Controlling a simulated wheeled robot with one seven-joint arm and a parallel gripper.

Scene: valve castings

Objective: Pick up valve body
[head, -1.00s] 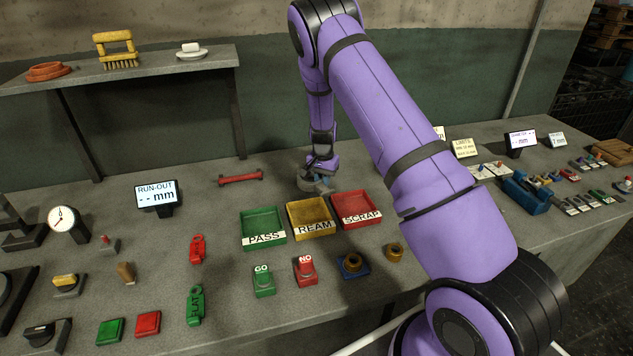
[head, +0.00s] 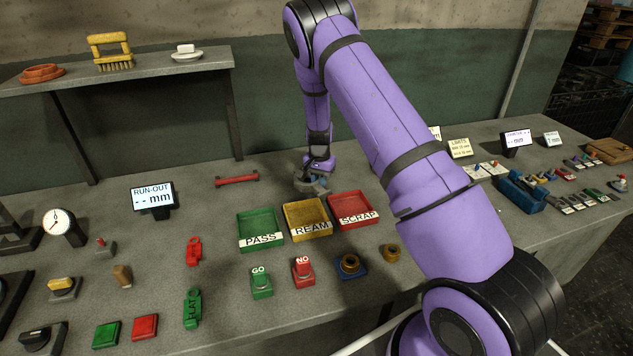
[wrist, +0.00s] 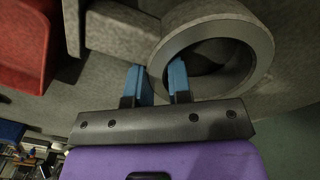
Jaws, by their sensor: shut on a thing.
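The valve body (head: 303,185) is a grey casting behind the REAM tray in the head view, partly hidden by my gripper. In the wrist view the valve body (wrist: 253,42) shows a thick round ring with an open bore, and a grey block-like part beside it. My gripper (wrist: 158,82) has two blue fingers shut on the ring's wall, one at the bore and one outside. My gripper also shows small in the head view (head: 320,184). I cannot tell whether the valve body is clear of the bench.
The green PASS tray (head: 260,246), yellow REAM tray (head: 311,235) and red SCRAP tray (head: 357,223) stand in front of my gripper. A red bar (head: 237,179) lies to the left. A RUN-OUT display (head: 153,198) stands farther left. Bare bench lies around the bar.

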